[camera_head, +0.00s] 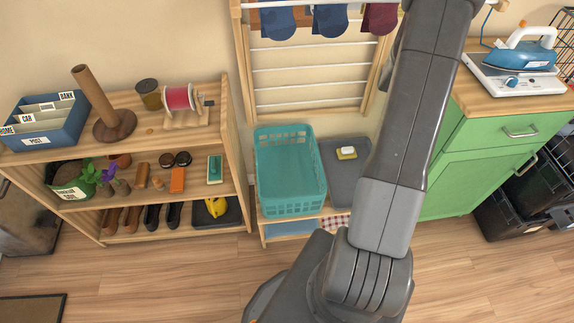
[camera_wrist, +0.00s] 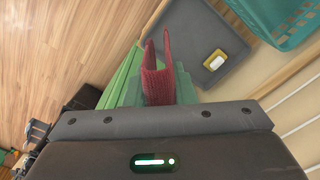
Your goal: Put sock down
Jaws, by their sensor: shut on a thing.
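A dark red sock (camera_wrist: 158,84) is in the wrist view, held between the greenish fingers of my gripper (camera_wrist: 157,95). My gripper is shut on it, and the sock's free end splits into two narrow flaps. In the head view my gripper is out of sight, as my arm runs up past the top edge. Two blue socks (camera_head: 279,22) (camera_head: 330,20) and a maroon sock (camera_head: 380,18) hang from the drying rack (camera_head: 309,85). I cannot tell whether that maroon sock is the held one.
A teal basket (camera_head: 291,172) stands below the rack, beside a grey tray (camera_head: 345,177) with a yellow-and-white soap-like item (camera_head: 347,153). A green cabinet (camera_head: 470,160) with a blue iron (camera_head: 522,55) is at right. A wooden shelf (camera_head: 205,96) is at left. The floor in front is open.

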